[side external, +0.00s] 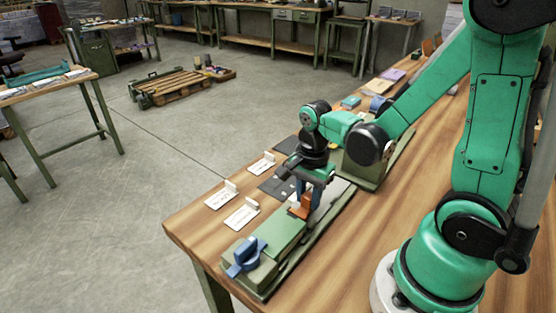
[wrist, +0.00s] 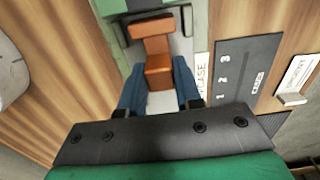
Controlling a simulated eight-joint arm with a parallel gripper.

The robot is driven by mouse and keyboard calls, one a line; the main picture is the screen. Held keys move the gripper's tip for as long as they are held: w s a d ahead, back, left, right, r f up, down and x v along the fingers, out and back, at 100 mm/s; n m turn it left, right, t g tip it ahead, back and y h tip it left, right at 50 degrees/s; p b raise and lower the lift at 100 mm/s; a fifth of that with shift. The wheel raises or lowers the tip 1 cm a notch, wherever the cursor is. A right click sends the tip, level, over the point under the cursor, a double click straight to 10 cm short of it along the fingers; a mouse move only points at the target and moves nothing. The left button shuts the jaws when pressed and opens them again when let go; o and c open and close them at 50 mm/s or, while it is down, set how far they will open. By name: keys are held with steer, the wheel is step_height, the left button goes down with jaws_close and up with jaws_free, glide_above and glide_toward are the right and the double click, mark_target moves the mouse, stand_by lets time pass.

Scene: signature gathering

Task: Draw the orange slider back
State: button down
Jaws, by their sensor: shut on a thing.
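The orange slider (side external: 301,206) stands on a green rail-like fixture (side external: 270,240) on the wooden bench. In the wrist view the slider (wrist: 157,62) shows an upright block and a wider top bar. It sits in a pale channel between green edges. My gripper (side external: 310,199) is over the fixture, pointing down. In the wrist view its two blue fingers (wrist: 160,85) lie on either side of the slider, shut on it. The exact contact faces are partly hidden. A blue knob (side external: 245,253) is at the fixture's near end.
A dark plate (wrist: 240,70) numbered 1, 2, 3 lies beside the fixture. Several white cards with upright tabs, including one card (side external: 242,214), lie to the left. Another green fixture (side external: 380,165) stands behind. The bench (side external: 390,230) has bare wood to the right.

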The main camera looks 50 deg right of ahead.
steer(key=d, duration=1.1)
steer(key=shift+d, duration=0.1)
steer(key=c, duration=0.6)
jaws_free()
steer(key=shift+r, duration=2.8)
steer(key=w+a+r+n+t, duration=0.1)
steer(key=a+r+n+t, duration=0.1)
steer(key=a+n, duration=0.6)
steer(key=w+a+r+n+t, duration=0.1)
steer(key=a+r+n+t, duration=0.2)
steer(key=a+n+t, duration=0.2)
steer(key=a+n, duration=0.3)
steer(key=n, duration=0.2)
